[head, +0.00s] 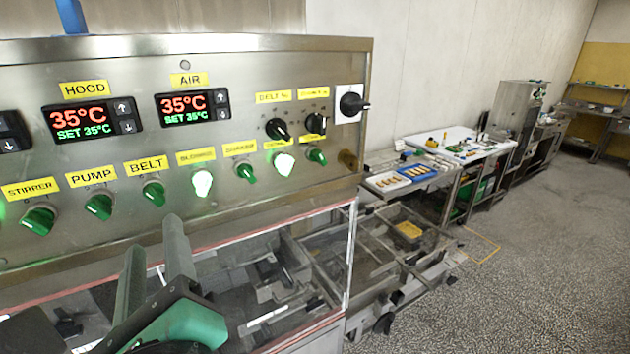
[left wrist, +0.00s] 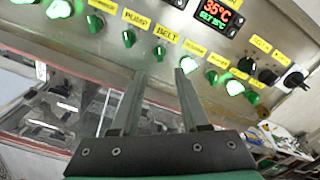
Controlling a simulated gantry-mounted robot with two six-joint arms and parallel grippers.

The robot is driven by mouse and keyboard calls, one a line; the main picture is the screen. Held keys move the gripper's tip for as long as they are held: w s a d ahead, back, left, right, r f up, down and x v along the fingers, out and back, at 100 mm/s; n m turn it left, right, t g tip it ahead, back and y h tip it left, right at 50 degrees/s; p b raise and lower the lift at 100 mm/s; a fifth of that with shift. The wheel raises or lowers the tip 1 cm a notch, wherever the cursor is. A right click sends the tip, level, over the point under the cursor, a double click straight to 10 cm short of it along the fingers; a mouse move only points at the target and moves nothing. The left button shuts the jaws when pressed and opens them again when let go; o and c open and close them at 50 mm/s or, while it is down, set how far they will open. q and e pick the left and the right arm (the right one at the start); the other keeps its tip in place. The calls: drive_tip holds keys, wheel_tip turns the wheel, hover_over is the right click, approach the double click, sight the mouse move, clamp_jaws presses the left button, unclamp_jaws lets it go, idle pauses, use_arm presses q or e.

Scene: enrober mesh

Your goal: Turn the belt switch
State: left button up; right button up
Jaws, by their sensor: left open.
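The belt switch (head: 154,193) is a green knob under the yellow BELT label (head: 146,165) on the steel control panel. It also shows in the left wrist view (left wrist: 160,53), ahead of the fingertips and roughly between them. My left gripper (head: 152,248) is below the belt switch in the head view, with its two dark fingers apart and empty. In the left wrist view the left gripper (left wrist: 161,78) points up at the panel, and no contact with the knob shows. My right gripper is not in view.
The pump knob (head: 99,206) and stirrer knob (head: 39,220) sit left of the belt switch. A lit knob (head: 202,183) sits close on its right. A clear-walled enclosure with a red edge (head: 250,239) lies below the panel. Open floor (head: 540,270) is at right.

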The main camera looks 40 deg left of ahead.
sight(154, 199)
use_arm(q)
drive_tip(key=x, duration=0.9)
drive_tip(key=shift+w+a+p, duration=0.1)
drive_tip(key=shift+a+p, duration=0.15)
drive_tip(key=shift+p, duration=0.15)
clamp_jaws()
